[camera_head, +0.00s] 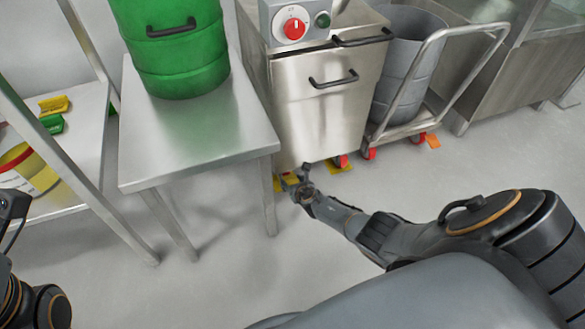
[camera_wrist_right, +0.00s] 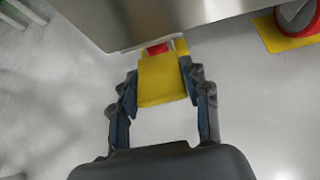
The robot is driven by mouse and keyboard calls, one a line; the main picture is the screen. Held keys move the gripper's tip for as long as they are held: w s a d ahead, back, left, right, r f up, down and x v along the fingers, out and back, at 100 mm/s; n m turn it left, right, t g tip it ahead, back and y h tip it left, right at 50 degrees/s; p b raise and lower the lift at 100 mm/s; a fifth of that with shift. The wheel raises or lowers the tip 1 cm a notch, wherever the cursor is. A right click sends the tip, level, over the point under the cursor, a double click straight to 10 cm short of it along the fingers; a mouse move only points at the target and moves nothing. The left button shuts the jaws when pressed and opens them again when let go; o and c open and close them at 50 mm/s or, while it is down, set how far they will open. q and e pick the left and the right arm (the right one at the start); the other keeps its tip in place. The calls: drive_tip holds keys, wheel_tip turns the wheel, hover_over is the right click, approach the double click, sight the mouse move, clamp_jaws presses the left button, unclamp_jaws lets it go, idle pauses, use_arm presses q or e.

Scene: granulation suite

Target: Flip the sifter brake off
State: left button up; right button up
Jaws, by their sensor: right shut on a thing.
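The sifter appears to be the stainless steel cabinet (camera_head: 315,115) with a red knob on its top panel. A yellow caster brake pedal (camera_wrist_right: 162,80) sticks out under its near lower edge, with a bit of red wheel behind it. My right gripper (camera_head: 303,186) is low by the floor at the cabinet's near left corner. In the right wrist view the fingers (camera_wrist_right: 160,88) are closed on both sides of the yellow pedal. The pedal's hinge is hidden under the cabinet. Part of my left gripper (camera_head: 12,205) shows at the left edge; its fingers are not clear.
Another red caster with a yellow brake pedal (camera_wrist_right: 287,35) is to the right. A steel table (camera_head: 205,125) with a green drum (camera_head: 175,50) stands left of the cabinet. A cart (camera_head: 430,115) with a grey bin stands right. The floor in front is clear.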

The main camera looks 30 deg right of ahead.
idle(0.4)
drive_tip(key=o, duration=1.2)
drive_tip(key=shift+c, duration=0.2)
